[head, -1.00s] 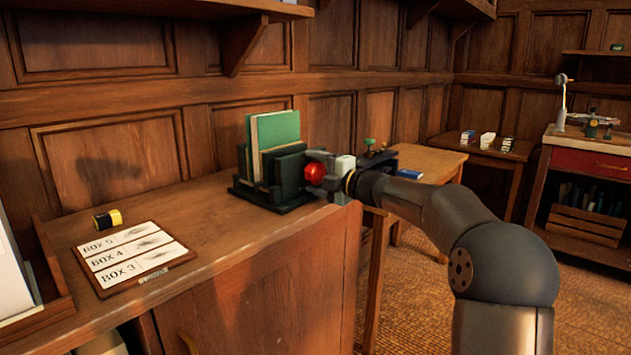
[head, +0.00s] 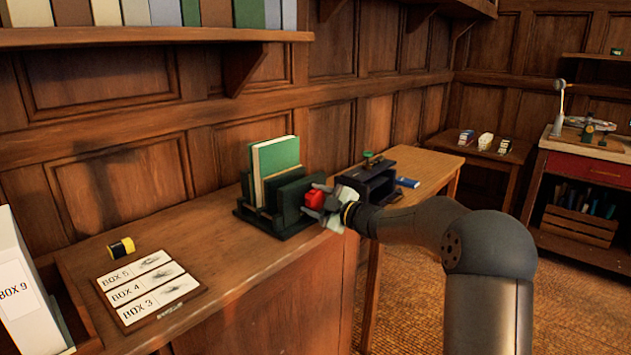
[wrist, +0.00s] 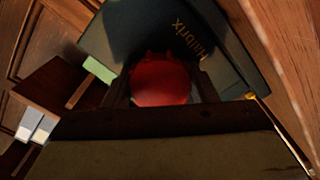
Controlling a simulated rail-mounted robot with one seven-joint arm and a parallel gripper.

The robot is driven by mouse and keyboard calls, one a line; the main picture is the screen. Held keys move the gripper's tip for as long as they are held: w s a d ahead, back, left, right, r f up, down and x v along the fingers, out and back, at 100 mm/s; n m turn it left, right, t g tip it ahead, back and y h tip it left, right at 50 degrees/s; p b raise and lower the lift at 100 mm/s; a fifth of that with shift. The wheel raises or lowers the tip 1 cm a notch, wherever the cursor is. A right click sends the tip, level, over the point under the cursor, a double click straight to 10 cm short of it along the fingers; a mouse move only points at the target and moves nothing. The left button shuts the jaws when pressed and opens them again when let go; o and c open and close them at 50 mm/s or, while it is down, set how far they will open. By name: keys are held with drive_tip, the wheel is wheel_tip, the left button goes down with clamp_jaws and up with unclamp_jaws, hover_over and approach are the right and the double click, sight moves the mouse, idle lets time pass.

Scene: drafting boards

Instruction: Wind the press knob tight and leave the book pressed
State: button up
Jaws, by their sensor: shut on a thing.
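The dark green press (head: 253,212) stands on the wooden counter near its right end. A green-covered book (head: 276,158) with pale pages stands upright in it. The red press knob (head: 314,199) is on the press's right side. My gripper (head: 319,199) is shut on the knob, its fingers on either side of it. In the wrist view the red knob (wrist: 160,82) sits between the two dark fingers, in front of a dark plate lettered "Malbrix" (wrist: 185,45). Whether the plate touches the book is hidden.
A board with box labels (head: 150,290) and a yellow-black roll (head: 121,247) lie on the counter to the left. A dark device (head: 375,182) and a blue item (head: 407,182) are on the table behind my wrist.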

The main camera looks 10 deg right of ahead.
drive_tip(key=m+p, duration=0.2)
drive_tip(key=p, duration=0.1)
drive_tip(key=m+p, duration=0.2)
drive_tip(key=p, duration=0.1)
drive_tip(key=r+m+p, duration=0.1)
drive_tip(key=m+p, duration=0.2)
drive_tip(key=p, duration=0.1)
drive_tip(key=m+p, duration=0.6)
drive_tip(key=p, duration=0.2)
drive_tip(key=shift+m, duration=0.3)
drive_tip(key=m+p, duration=0.4)
drive_tip(key=m, duration=0.1)
drive_tip(key=shift+f+m+p, duration=0.1)
drive_tip(key=shift+m+p, duration=0.2)
drive_tip(key=shift+p, duration=0.1)
drive_tip(key=shift+f+m, duration=0.45)
drive_tip(key=shift+m, duration=0.75)
drive_tip(key=shift+r+m+p, duration=0.15)
drive_tip(key=shift+m+p, duration=0.7)
drive_tip(key=shift+m, duration=0.45)
drive_tip(key=o, duration=1)
